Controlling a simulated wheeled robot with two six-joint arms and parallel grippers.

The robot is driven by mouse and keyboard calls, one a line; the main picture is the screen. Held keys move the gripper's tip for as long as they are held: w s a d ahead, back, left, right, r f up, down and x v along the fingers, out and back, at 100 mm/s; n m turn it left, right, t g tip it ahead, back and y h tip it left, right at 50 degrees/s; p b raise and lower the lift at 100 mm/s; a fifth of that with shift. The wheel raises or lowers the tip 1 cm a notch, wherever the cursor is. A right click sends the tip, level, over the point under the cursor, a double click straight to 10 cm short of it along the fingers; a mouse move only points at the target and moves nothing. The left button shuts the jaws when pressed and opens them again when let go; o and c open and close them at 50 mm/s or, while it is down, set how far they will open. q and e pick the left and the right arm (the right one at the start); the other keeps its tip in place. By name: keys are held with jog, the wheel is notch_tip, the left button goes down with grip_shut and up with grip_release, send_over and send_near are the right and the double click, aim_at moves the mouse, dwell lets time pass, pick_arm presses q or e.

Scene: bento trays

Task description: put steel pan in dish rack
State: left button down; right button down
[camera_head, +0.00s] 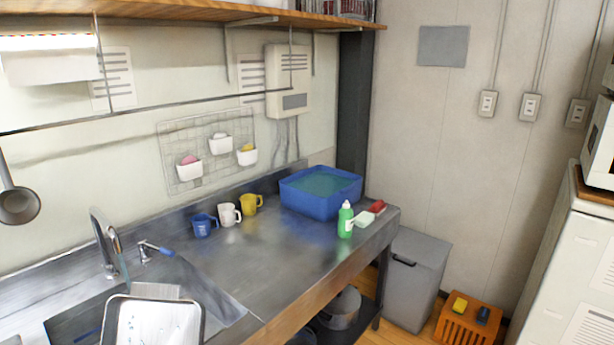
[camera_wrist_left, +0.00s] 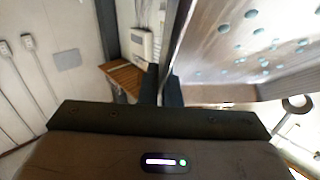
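The steel pan (camera_head: 152,328) is a rectangular tray with a pale inside and bluish spots. In the head view it is at the bottom left, in front of the sink, tilted and cut off by the frame edge. In the left wrist view the pan (camera_wrist_left: 235,50) fills the upper right, with teal spots on its face. My left gripper (camera_wrist_left: 164,88) has its dark fingers on either side of the pan's edge and appears shut on it. The left gripper does not show in the head view. My right gripper is in neither view. I cannot make out a dish rack.
The sink (camera_head: 215,300) and faucet (camera_head: 104,240) are at left. Blue (camera_head: 203,226), white (camera_head: 229,214) and yellow (camera_head: 250,204) mugs stand along the wall. A blue tub (camera_head: 312,205) and green bottle (camera_head: 345,220) are farther right. The middle counter (camera_head: 275,255) is clear.

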pick_arm(q)
jog(key=s+f+b, duration=0.2)
jog(key=s+b, duration=0.1)
jog(key=s, duration=0.3)
jog(key=shift+d+f+m+h, duration=0.3)
jog(key=shift+d+f, duration=0.1)
jog(key=shift+d, duration=0.05)
